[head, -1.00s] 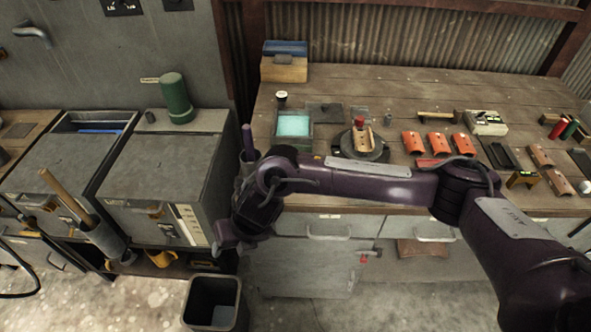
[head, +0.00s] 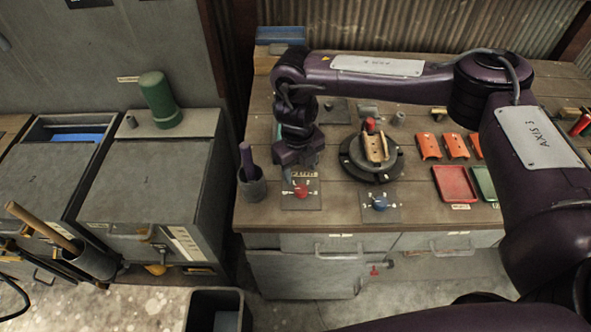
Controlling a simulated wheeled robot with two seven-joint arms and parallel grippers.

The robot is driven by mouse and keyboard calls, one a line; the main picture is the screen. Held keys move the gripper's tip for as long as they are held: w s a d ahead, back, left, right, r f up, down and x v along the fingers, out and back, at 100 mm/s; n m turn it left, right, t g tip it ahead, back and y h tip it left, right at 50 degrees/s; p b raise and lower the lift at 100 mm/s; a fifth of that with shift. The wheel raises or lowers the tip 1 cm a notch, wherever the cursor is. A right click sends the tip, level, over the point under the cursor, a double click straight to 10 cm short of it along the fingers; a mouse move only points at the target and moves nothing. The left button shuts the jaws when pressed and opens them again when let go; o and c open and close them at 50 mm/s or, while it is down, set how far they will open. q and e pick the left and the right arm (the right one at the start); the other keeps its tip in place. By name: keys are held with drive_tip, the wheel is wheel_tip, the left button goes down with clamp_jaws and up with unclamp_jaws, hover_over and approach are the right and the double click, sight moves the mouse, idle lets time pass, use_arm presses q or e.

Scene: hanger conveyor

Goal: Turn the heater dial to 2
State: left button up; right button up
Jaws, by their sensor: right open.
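A red dial (head: 301,191) sits on a small dark plate with pale markings near the bench's front edge. The plate's lettering is too small to read surely. A blue dial (head: 380,203) sits on a similar plate to its right. I cannot tell for certain from the lettering which one is the heater dial. My right gripper (head: 301,172) is open and points down just behind and above the red dial, apart from it as far as I can see. It hides the back part of that plate. My left gripper is not in view.
A dark cup (head: 251,186) with a purple handle stands just left of the red dial. A round black fixture (head: 355,166) holding a tan piece is to the right. Orange curved pieces (head: 428,147) and a red tray (head: 455,186) lie farther right. A bin (head: 217,311) stands on the floor.

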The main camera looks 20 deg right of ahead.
sight(302, 189)
drive_tip(key=shift+s+f, duration=0.1)
drive_tip(key=shift+f, duration=0.2)
drive_tip(key=f+p, duration=0.1)
drive_tip(key=s+f, duration=0.1)
drive_tip(key=f, duration=0.1)
drive_tip(key=shift+d+f+p, duration=0.15)
drive_tip(key=shift+f+p, duration=0.05)
drive_tip(key=shift+p, duration=0.2)
drive_tip(key=shift+w+f+p, duration=0.2)
drive_tip(key=shift+f+p, duration=0.1)
drive_tip(key=shift+f, duration=0.85)
drive_tip(key=shift+w+f, duration=0.1)
drive_tip(key=shift+f, duration=0.4)
drive_tip(key=c, duration=1)
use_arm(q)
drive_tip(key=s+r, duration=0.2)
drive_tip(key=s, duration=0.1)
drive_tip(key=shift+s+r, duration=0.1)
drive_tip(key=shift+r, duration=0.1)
